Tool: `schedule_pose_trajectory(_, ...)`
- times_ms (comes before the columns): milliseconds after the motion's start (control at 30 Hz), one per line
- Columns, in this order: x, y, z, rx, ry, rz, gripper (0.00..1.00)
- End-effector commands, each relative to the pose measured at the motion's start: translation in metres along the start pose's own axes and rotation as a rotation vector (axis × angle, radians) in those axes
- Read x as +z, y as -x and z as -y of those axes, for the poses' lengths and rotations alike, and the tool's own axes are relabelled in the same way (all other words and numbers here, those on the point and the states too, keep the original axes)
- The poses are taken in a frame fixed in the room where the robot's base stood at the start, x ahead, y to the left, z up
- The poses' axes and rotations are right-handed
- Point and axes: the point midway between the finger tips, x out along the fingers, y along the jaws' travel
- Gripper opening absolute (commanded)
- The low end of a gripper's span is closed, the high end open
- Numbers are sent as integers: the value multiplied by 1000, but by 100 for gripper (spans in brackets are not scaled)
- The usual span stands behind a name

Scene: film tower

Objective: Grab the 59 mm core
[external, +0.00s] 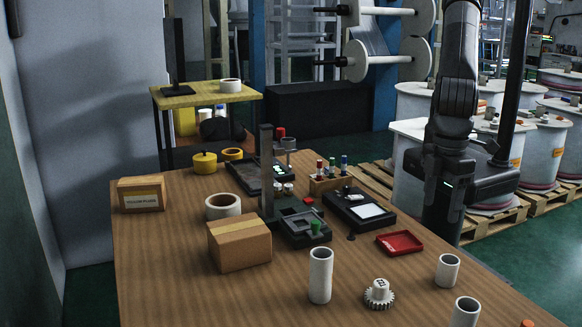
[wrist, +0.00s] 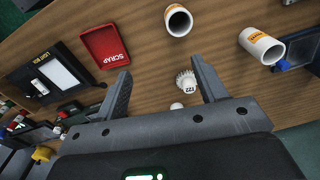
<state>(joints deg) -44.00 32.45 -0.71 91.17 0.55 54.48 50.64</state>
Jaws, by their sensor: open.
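Several white tube cores stand on the wooden table, and I cannot tell from their markings which is the 59 mm one. In the external view there is a tall core (external: 320,276), a shorter core (external: 447,271) at the right, and another core (external: 466,312) at the front edge. In the wrist view two cores with orange labels, one at the top (wrist: 178,20) and one at the right (wrist: 262,46), lie beyond my fingertips; the label text is too small to read. My gripper (wrist: 160,66) is open and empty above the table.
A white gear marked 122 (wrist: 186,83) is seen between my fingers, below them. A red scrap tray (wrist: 104,46) and a light box (wrist: 48,76) lie left. A cardboard box (external: 240,243) and a wide ring (external: 223,206) stand farther left on the table.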

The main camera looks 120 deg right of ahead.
Motion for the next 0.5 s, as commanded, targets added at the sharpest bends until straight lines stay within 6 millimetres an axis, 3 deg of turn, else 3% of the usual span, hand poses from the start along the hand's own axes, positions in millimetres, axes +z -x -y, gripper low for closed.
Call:
schedule_pose_trajectory(100,12,-25,24,18,-4,14,65)
schedule_pose_trajectory(200,16,-36,33,25,-8,19,65)
schedule_pose_trajectory(500,19,-68,35,30,-11,22,65)
